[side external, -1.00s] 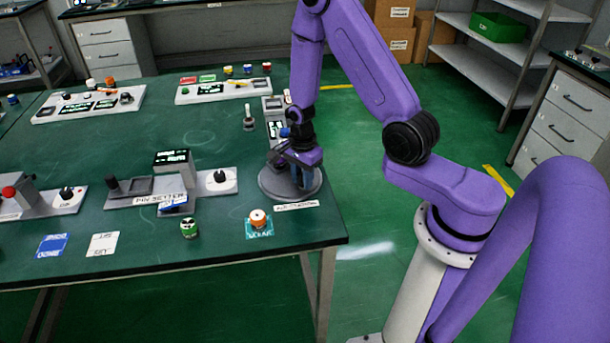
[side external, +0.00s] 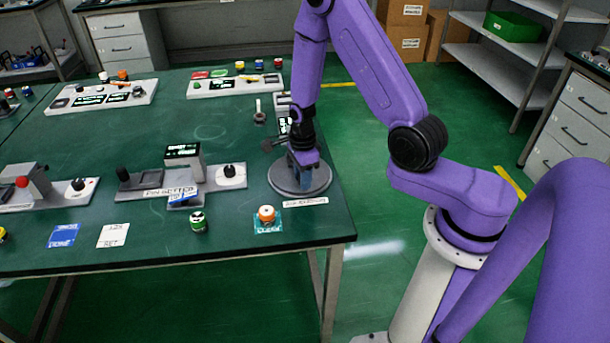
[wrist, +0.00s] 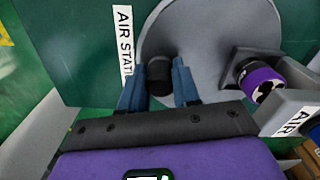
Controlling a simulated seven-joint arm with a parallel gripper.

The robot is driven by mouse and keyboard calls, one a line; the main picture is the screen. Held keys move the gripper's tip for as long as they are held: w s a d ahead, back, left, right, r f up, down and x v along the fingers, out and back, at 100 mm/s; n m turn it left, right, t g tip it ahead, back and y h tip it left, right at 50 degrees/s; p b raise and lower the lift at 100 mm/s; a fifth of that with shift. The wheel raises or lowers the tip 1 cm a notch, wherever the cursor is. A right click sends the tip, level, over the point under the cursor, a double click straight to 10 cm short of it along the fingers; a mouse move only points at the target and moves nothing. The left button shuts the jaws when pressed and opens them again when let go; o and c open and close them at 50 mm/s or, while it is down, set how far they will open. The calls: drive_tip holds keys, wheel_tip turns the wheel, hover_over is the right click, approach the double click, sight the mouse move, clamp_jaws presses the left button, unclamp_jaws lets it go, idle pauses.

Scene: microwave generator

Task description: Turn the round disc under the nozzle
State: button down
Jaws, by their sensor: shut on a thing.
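The round grey disc (side external: 318,183) lies flat on the green table near its right edge; it also shows in the wrist view (wrist: 222,25). A black knob (wrist: 160,78) stands up from the disc. My gripper (side external: 298,178) points down over the disc, and its blue fingers (wrist: 166,68) are shut on the knob, one on each side. A grey bracket holding a black and purple nozzle-like part (wrist: 262,80) reaches over the disc's edge, right of my fingers in the wrist view. My wrist partly hides this in the side view.
An "AIR STATION" label (side external: 305,202) lies beside the disc. An orange-topped canister (side external: 267,213) on a teal mat and a green canister (side external: 198,221) stand in front and to the left. A grey device (side external: 190,177) stands left of the disc.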

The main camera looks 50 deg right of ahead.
drive_tip(key=shift+w+a+m, duration=0.15)
drive_tip(key=shift+a+m, duration=0.05)
drive_tip(key=shift+m, duration=0.1)
idle(0.4)
drive_tip(key=c, duration=0.8)
unclamp_jaws()
drive_tip(key=shift+r, duration=0.1)
wheel_tip(320, 180, up, 17)
drive_tip(key=shift+r, duration=0.15)
